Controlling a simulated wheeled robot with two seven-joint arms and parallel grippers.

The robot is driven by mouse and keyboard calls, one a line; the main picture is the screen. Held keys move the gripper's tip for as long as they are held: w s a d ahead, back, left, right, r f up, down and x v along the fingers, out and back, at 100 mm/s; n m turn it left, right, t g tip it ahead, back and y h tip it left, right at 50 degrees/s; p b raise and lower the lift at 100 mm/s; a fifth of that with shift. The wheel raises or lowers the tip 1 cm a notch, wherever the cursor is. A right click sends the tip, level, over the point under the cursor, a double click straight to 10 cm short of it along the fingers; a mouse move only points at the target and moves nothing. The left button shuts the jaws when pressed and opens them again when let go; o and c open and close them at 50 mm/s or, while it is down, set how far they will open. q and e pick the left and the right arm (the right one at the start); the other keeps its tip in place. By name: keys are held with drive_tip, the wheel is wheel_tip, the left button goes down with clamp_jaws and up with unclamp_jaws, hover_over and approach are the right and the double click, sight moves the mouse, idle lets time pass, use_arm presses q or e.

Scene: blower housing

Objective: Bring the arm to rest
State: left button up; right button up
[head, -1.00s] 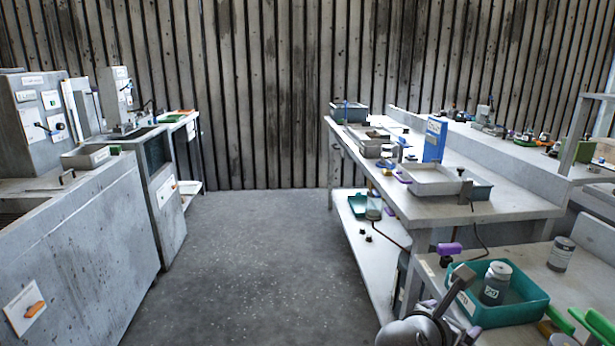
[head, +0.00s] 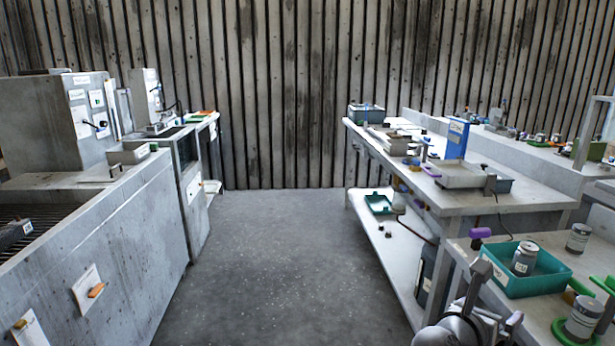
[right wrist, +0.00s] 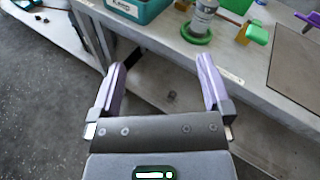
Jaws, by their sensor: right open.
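My right gripper (right wrist: 160,88) is open in the right wrist view, its two purple-lined fingers wide apart with nothing between them. In the head view my right gripper (head: 496,296) shows at the bottom right, beside the front edge of the near workbench (head: 600,243). The teal bin (head: 524,283) with a grey canister (head: 524,259) in it stands on that bench, beyond the gripper. My left gripper is not in view.
Grey machines (head: 120,240) line the left side. Open floor (head: 275,260) runs between them and the benches. A lower shelf (head: 400,270) holds a teal tray (head: 379,204). A canister on a green ring (right wrist: 198,22) stands near the bench edge.

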drive_tip(key=d+r+n+t+h, duration=0.2)
drive_tip(key=d+r+n+h, duration=0.2)
drive_tip(key=d, duration=0.5)
drive_tip(key=w+a+r+n+t+y, duration=0.3)
drive_tip(key=a+n+t+y, duration=0.35)
drive_tip(key=n, duration=0.85)
drive_tip(key=w+a+r+n+t+y, duration=0.25)
drive_tip(key=a+n+t+y, duration=0.45)
drive_tip(key=n, duration=0.8)
drive_tip(key=s+f+n+g+y, duration=0.15)
drive_tip(key=f+n+g, duration=0.5)
drive_tip(key=f, duration=0.65)
drive_tip(key=s+f+n+g+y, duration=0.1)
drive_tip(key=s+f+n+g, duration=0.35)
drive_tip(key=f, duration=0.85)
drive_tip(key=s+f+n+g, duration=0.2)
drive_tip(key=s+f+g, duration=0.2)
drive_tip(key=s+f, duration=0.65)
drive_tip(key=s+a+f+g, duration=0.2)
drive_tip(key=s+f+g, duration=0.2)
drive_tip(key=s+f, duration=0.9)
drive_tip(key=s+a+f+g, duration=0.1)
drive_tip(key=s+g, duration=0.1)
drive_tip(key=s, duration=1)
drive_tip(key=s+a+f+g, duration=0.1)
drive_tip(key=s+f+g, duration=0.1)
drive_tip(key=s, duration=1)
drive_tip(key=shift+s+g, duration=0.4)
drive_tip(key=shift+g, duration=0.35)
drive_tip(key=shift+f, duration=0.1)
